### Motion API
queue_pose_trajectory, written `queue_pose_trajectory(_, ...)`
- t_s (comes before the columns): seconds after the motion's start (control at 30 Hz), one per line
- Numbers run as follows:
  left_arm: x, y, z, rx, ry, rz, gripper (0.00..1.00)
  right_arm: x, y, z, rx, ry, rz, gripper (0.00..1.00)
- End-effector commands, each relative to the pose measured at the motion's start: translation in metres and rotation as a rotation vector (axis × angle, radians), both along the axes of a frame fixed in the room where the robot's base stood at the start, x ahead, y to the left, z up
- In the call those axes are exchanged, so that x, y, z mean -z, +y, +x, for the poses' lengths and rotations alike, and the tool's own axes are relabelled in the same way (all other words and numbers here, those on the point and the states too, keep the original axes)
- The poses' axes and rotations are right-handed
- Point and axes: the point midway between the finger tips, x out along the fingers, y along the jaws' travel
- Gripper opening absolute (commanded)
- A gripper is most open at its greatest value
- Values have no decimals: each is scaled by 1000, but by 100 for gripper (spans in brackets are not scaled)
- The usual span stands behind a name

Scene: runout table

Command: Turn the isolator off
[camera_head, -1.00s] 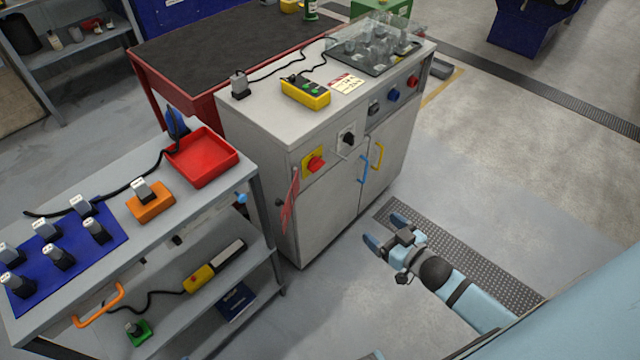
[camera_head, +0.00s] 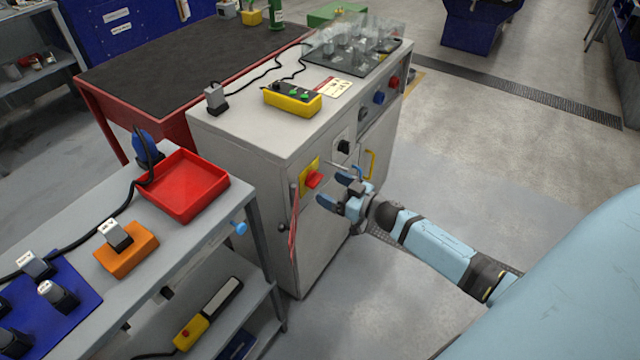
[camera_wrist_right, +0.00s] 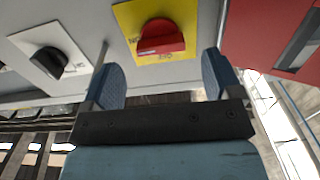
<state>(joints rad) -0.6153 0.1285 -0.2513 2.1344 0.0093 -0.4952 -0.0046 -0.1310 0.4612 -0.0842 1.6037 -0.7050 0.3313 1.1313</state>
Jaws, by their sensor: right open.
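The isolator is a red rotary handle (camera_head: 314,180) on a yellow plate (camera_head: 307,170) on the grey cabinet's front. In the right wrist view the red handle (camera_wrist_right: 161,38) lies ahead between the fingertips, with its yellow plate (camera_wrist_right: 127,15) behind it. The handle's grip looks roughly level in that view. My right gripper (camera_head: 334,189) is open and empty, just in front of and right of the isolator in the head view. Its two blue fingers also show in the right wrist view (camera_wrist_right: 160,78), apart from the handle. My left gripper is not in view.
A black rotary switch (camera_head: 344,147) sits right of the isolator. A red tag (camera_head: 293,235) hangs at the cabinet's left edge. The grey trolley (camera_head: 235,205) with a red tray (camera_head: 190,182) stands left.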

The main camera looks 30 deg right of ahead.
Motion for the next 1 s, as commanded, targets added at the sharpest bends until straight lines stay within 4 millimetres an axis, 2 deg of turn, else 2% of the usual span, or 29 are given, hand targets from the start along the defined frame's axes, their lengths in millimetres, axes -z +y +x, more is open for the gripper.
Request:
queue_pose_trajectory(0.1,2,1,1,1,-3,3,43,0,8,19,0,-2,1,84)
queue_pose_trajectory(0.23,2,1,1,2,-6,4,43,0,13,32,0,-1,0,84)
queue_pose_trajectory(0.63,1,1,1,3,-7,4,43,0,16,38,1,1,0,84)
queue_pose_trajectory(0.83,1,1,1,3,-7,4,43,0,16,37,0,0,1,38)
queue_pose_trajectory(0.87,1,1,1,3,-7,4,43,0,16,37,0,0,0,35)
queue_pose_trajectory(1.0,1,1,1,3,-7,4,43,0,16,37,0,-1,-2,35)
